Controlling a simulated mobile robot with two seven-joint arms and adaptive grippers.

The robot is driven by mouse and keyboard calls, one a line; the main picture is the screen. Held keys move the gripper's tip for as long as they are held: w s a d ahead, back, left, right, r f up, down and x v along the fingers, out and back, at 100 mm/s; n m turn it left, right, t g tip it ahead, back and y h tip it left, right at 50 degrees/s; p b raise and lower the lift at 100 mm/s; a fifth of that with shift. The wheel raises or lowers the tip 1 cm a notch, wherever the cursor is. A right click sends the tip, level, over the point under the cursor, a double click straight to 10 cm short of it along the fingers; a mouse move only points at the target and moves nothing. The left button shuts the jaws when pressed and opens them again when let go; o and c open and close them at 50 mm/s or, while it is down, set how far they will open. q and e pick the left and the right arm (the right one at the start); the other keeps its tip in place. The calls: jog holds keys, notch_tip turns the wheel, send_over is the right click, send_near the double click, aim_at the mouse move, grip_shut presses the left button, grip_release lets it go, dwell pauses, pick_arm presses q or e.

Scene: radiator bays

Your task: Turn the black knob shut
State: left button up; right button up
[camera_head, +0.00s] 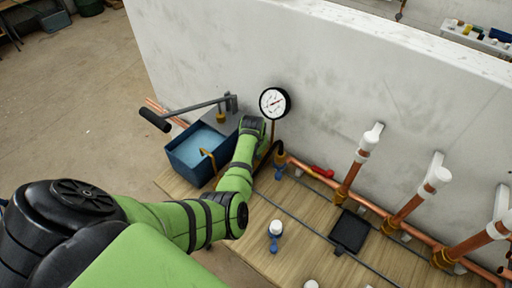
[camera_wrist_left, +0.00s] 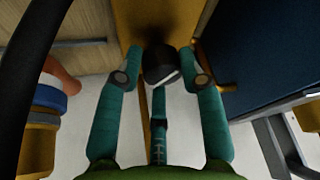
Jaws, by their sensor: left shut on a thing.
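The black knob (camera_wrist_left: 158,62) shows in the left wrist view, in front of a yellow-orange part (camera_wrist_left: 128,20). In the head view my green left arm reaches to the pipework below the gauge (camera_head: 274,103) and hides the knob and the fingers. My right gripper is in neither view.
A blue tank (camera_head: 188,157) with a long-handled lever (camera_head: 190,106) stands left of my wrist. Copper pipes with white caps (camera_head: 369,137) run along the wall to the right. A black tray (camera_head: 349,231) and a white-topped blue piece (camera_head: 276,229) are on the wooden floor.

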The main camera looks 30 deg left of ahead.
pick_arm(q)
jog(key=m, duration=0.2)
jog(key=m+h, duration=0.1)
jog(key=m, duration=0.1)
jog(key=a+m+h, duration=0.1)
jog(key=m, duration=0.1)
jog(key=shift+w+r+t, duration=0.2)
jog(key=shift+r+t, duration=0.2)
jog(key=m+h+b, duration=0.1)
jog(key=m, duration=0.2)
jog(key=shift+a, duration=0.1)
jog(key=shift+m+h, duration=0.5)
jog(key=shift+m, duration=0.4)
jog(key=o, duration=1.1)
jog(key=shift+w, duration=0.1)
jog(key=shift+d+f+g+b, duration=0.2)
jog(key=shift+g+b, duration=0.1)
